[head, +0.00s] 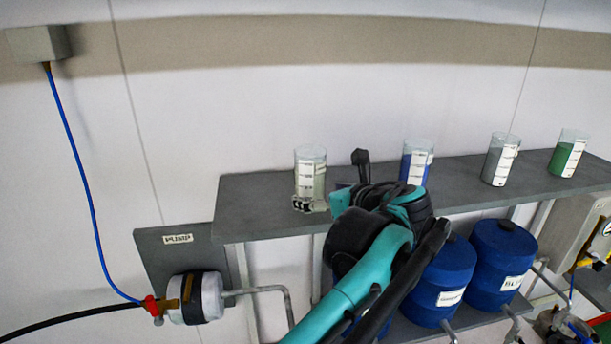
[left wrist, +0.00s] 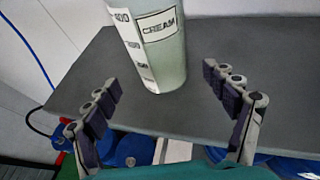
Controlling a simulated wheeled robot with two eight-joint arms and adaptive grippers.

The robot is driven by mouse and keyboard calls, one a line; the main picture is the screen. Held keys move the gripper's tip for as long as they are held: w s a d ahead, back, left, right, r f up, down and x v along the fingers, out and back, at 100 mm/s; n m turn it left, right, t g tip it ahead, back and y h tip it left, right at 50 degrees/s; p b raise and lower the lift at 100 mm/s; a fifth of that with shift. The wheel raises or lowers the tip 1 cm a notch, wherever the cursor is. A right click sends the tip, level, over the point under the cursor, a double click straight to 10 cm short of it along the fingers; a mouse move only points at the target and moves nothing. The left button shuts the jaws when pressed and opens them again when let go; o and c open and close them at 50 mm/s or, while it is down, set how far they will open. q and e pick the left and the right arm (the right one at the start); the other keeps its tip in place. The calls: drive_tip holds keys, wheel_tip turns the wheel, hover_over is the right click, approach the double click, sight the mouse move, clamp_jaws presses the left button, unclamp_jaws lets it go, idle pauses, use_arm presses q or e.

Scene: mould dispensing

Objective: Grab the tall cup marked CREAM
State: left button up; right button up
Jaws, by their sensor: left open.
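The tall clear cup marked CREAM (head: 310,170) stands upright near the left end of the grey shelf, with a pale greenish-cream content. In the left wrist view the cup (left wrist: 160,48) shows its CREAM label and a measuring scale; its top is cut off. My left gripper (head: 316,203) is at the cup's base in the head view, partly hidden by my own arm. In the left wrist view my left gripper (left wrist: 163,84) is open, one finger on each side of the cup, with visible gaps and no grip on it. My right gripper is not seen.
The grey shelf (head: 256,206) also holds a blue-filled cup (head: 416,163), a grey-filled cup (head: 499,160) and a green-filled cup (head: 567,154) to the right. Blue drums (head: 502,262) stand below. A pump (head: 197,297) is at lower left.

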sight(310, 189)
use_arm(q)
drive_tip(key=shift+w+a+f, duration=0.1)
drive_tip(key=shift+w+a, duration=0.1)
drive_tip(key=shift+w, duration=0.35)
drive_tip(key=p+x, duration=0.1)
drive_tip(key=x, duration=0.4)
drive_tip(key=shift+w+r+p, duration=0.1)
drive_tip(key=shift+r+p, duration=0.1)
drive_tip(key=shift+p, duration=0.1)
drive_tip(key=shift+d, duration=0.15)
drive_tip(key=shift+s, duration=0.2)
drive_tip(key=c, duration=1.7)
drive_tip(key=shift+o, duration=0.2)
drive_tip(key=shift+r, duration=0.1)
